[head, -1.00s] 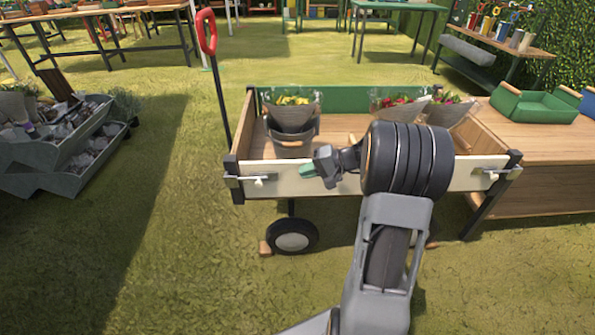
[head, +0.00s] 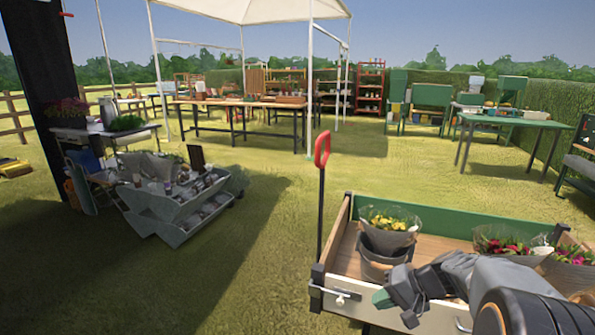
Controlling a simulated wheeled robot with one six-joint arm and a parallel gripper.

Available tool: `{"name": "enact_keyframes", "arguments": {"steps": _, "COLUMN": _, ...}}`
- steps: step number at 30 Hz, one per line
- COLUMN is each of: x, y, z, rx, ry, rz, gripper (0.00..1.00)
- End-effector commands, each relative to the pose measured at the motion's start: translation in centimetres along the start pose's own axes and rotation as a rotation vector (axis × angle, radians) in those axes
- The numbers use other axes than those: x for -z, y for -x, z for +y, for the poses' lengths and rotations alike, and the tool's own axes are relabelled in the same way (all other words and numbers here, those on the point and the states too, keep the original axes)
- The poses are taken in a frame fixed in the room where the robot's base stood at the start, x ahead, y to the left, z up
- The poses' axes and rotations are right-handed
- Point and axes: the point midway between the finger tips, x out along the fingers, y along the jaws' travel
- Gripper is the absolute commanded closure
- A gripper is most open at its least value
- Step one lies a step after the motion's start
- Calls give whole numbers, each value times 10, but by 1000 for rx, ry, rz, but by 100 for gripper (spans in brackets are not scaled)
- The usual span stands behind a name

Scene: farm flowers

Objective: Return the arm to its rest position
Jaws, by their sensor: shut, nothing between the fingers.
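My gripper (head: 384,298) is at the lower right in the head view, over the near side of the wooden cart (head: 455,235). Its green-tipped fingers are shut with nothing held. My arm comes in from the lower right corner and hides part of the cart's near wall. Behind the gripper, a grey bucket (head: 378,262) with a wrapped bunch of yellow flowers (head: 388,222) stands inside the cart.
Wrapped red flowers (head: 508,240) lie in the cart, right of the bucket. The cart's red handle (head: 322,150) stands upright at its left. A grey tiered stand (head: 180,215) is at the left. Open grass (head: 270,260) lies between.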

Motion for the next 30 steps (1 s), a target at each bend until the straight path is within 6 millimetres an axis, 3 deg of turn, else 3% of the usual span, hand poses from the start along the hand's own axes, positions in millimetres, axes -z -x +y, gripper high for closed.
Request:
{"name": "enact_keyframes", "arguments": {"steps": 1, "x": -20, "y": 29, "z": -43, "rx": -76, "ry": 44, "rz": -19, "gripper": 100}}
{"name": "enact_keyframes", "arguments": {"steps": 3, "x": -45, "y": 47, "z": -67, "rx": -184, "ry": 90, "rz": -37, "gripper": 100}}
{"name": "enact_keyframes", "arguments": {"steps": 9, "x": -100, "y": 101, "z": -121, "rx": -451, "ry": 243, "rz": -14, "gripper": 100}}
{"name": "enact_keyframes", "arguments": {"steps": 12, "x": -117, "y": 126, "z": -140, "rx": -549, "ry": 320, "rz": 24, "gripper": 100}}
{"name": "enact_keyframes", "arguments": {"steps": 21, "x": -140, "y": 170, "z": -169, "rx": -699, "ry": 471, "rz": 128, "gripper": 100}}
{"name": "enact_keyframes", "arguments": {"steps": 30, "x": -142, "y": 175, "z": -170, "rx": -723, "ry": 498, "rz": 151, "gripper": 100}}
